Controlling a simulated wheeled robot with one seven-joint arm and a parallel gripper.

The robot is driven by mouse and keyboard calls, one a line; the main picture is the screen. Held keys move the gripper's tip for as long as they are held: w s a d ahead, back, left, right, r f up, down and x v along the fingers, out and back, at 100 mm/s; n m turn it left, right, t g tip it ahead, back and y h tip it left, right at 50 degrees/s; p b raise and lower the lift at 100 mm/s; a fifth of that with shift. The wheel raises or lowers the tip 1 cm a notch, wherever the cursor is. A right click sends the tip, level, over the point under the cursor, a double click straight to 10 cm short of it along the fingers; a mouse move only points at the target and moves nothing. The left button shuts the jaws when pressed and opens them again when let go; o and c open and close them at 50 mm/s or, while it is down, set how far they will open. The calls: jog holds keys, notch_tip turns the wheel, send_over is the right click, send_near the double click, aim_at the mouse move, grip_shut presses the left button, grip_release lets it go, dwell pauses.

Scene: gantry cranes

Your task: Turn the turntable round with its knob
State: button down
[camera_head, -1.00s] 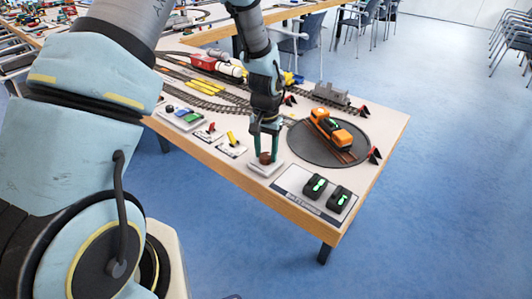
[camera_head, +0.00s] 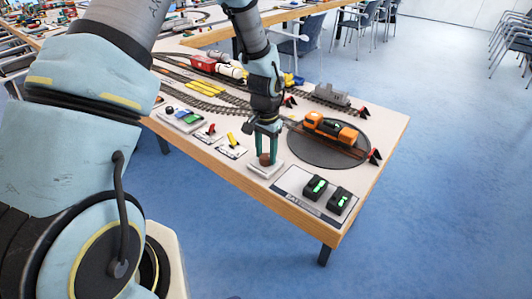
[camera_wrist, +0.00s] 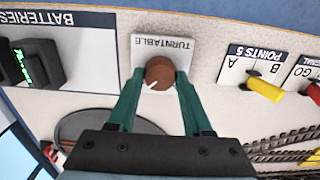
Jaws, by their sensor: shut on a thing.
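The turntable (camera_head: 310,158) is a dark round disc near the table's right end. An orange and black locomotive (camera_head: 331,129) stands on its track, lying slantwise from upper left to lower right. The brown round knob (camera_wrist: 159,70), with a white pointer mark, sits on a white plate labelled TURNTABLE (camera_wrist: 190,47). My gripper (camera_head: 266,157) points down over the plate, its green fingers shut on the knob, one on each side. In the wrist view the pointer is toward the lower left. Part of the disc (camera_wrist: 105,122) shows behind the fingers there.
Two black battery holders with green lights (camera_head: 315,187) stand beside the knob plate at the table's front corner. A yellow points lever (camera_wrist: 265,88) and a red lever (camera_wrist: 314,92) are on the other side. Tracks and wagons lie behind; open blue floor is at right.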

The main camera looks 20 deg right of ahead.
aim_at(266, 156)
jog(key=shift+c, duration=1.6)
grip_release()
notch_tip(266, 156, up, 11)
jog(key=b, duration=0.2)
jog(key=s+a+r+n, duration=0.2)
jog(key=a+n, duration=0.3)
jog(key=a, duration=1)
jog(key=s+a+r+n+t, duration=0.1)
jog(key=a+n, duration=0.5)
jog(key=a, duration=0.9)
jog(key=shift+s+a+r+t, duration=0.3)
jog(key=shift+s+r, duration=0.35)
jog(key=shift+r, duration=0.1)
